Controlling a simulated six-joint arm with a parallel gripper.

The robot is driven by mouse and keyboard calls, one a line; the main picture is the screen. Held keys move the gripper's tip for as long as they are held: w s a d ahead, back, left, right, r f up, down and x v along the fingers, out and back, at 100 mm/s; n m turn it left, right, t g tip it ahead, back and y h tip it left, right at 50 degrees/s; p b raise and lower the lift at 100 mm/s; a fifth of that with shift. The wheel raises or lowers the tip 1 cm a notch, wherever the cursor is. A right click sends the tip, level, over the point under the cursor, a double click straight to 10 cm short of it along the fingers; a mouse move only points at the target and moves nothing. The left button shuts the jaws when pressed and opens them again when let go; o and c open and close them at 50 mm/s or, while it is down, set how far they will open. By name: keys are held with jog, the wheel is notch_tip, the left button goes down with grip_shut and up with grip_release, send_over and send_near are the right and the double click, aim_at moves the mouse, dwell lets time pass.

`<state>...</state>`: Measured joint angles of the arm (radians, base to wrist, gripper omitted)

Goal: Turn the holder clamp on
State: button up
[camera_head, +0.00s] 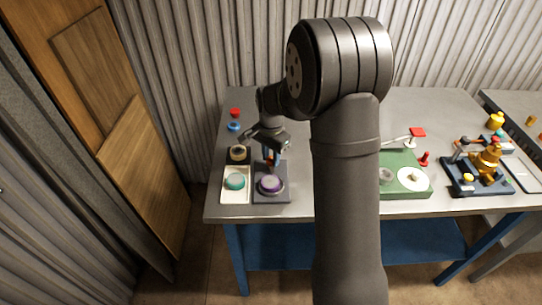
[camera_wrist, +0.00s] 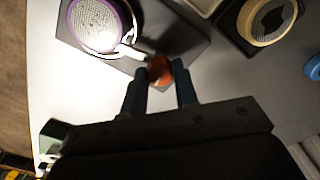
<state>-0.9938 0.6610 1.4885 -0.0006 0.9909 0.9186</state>
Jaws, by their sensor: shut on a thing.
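The holder clamp appears to be the dark grey base (camera_head: 272,196) with a purple-rimmed round holder (camera_head: 270,184) near the table's front left. In the wrist view the purple ring (camera_wrist: 128,12) surrounds a pale meshed face. A bright metal lever (camera_wrist: 128,50) runs from the ring's edge to an orange knob (camera_wrist: 160,68). My gripper (camera_head: 270,158) reaches down at the back of this base. In the wrist view my gripper (camera_wrist: 164,78) has its blue fingers shut on the orange knob, one on each side.

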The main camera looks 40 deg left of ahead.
aim_at(271, 158)
jog(key=shift+m, duration=0.3)
dwell(1.2)
jog(key=o, duration=1)
notch_tip(271, 158, up, 17)
jog(key=shift+r, duration=0.2)
